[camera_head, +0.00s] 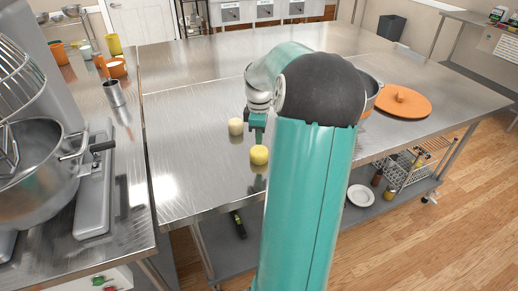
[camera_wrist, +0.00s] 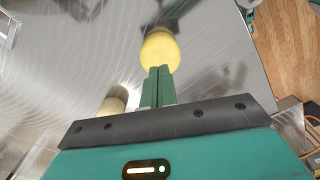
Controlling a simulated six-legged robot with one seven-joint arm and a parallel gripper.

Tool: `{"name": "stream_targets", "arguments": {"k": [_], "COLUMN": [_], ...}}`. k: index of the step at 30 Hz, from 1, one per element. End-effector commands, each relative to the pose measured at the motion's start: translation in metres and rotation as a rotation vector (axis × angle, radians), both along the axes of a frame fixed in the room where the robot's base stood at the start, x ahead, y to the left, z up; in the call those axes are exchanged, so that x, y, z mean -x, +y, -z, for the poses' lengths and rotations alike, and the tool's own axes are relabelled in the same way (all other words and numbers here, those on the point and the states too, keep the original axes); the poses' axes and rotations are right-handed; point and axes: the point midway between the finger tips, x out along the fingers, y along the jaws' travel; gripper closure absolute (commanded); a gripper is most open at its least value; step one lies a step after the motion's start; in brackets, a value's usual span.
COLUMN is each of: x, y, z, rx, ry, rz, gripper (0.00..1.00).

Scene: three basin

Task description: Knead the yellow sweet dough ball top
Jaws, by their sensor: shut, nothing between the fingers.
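The yellow sweet dough ball (camera_head: 259,155) sits on the steel table, near its front edge. In the wrist view the yellow ball (camera_wrist: 160,49) is just beyond my fingertips. My gripper (camera_head: 258,143) is shut and empty, pointing down over the ball. Its tips (camera_wrist: 158,70) overlap the ball's near edge in the wrist view; I cannot tell whether they touch it. A paler cream dough ball (camera_head: 236,126) rests on the table behind and left of the yellow one. The cream ball also shows in the wrist view (camera_wrist: 112,104), partly hidden by my gripper.
The steel table (camera_head: 190,165) is mostly clear around the balls. A stand mixer (camera_head: 40,170) stands on the left counter, with a metal cup (camera_head: 114,93) behind it. A pot and an orange lid (camera_head: 402,101) are at the right. A white plate (camera_head: 360,196) lies on the lower shelf.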

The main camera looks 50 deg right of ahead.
Motion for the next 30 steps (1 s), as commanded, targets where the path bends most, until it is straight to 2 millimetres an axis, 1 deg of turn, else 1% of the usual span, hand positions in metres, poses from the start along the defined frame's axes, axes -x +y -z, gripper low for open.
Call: {"name": "stream_targets", "arguments": {"k": [3,17,30], "x": [0.0,0.0,0.0], "y": [0.0,0.0,0.001], "z": [-0.004,-0.003,0.01], "rx": [-0.001,-0.001,-0.002], "ry": [0.0,0.0,0.001], "rz": [0.0,0.0,-0.001], "gripper": [1.0,1.0,1.0]}}
